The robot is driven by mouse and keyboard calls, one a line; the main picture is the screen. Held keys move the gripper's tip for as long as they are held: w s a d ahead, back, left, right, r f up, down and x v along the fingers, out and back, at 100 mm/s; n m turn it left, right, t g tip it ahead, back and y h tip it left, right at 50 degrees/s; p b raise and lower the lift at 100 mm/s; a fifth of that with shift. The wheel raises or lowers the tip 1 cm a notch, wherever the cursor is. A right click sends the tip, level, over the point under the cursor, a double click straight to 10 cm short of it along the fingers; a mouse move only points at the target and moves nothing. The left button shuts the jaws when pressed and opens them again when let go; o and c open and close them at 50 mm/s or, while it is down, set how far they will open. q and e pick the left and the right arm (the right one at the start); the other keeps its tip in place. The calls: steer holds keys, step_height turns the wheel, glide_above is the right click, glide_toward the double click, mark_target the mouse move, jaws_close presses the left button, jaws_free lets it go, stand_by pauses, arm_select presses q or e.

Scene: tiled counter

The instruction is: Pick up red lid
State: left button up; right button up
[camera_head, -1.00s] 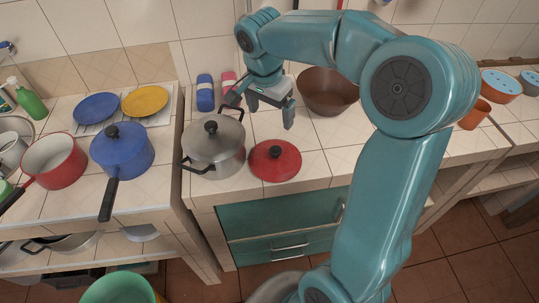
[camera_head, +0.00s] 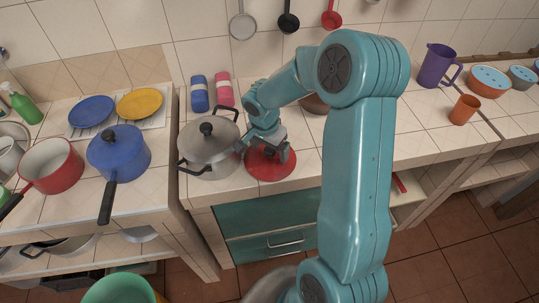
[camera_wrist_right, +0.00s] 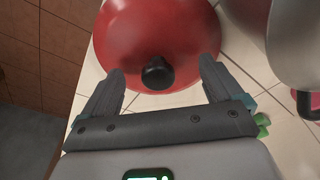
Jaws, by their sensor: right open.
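The red lid (camera_head: 262,169) lies on the tiled counter, right of the grey pot (camera_head: 210,145) and near the counter's front edge. My right gripper (camera_head: 264,154) is just above the lid and hides part of it in the head view. In the right wrist view, the red lid (camera_wrist_right: 190,35) fills the upper middle, with its black knob (camera_wrist_right: 157,73) between the open fingers of my right gripper (camera_wrist_right: 160,82). The fingers appear apart from the knob on both sides. My left gripper is not in view.
The grey pot stands close on the left of the lid; its side shows in the right wrist view (camera_wrist_right: 292,40). A brown bowl (camera_head: 314,104) is behind my arm. A blue pan (camera_head: 120,150) and a red pot (camera_head: 55,165) stand on the left counter.

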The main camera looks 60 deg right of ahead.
steer(key=shift+s+d+f, duration=0.1)
steer(key=shift+s+f, duration=0.05)
steer(key=shift+f, duration=0.2)
steer(key=c, duration=1.6)
steer(key=shift+c, duration=0.2)
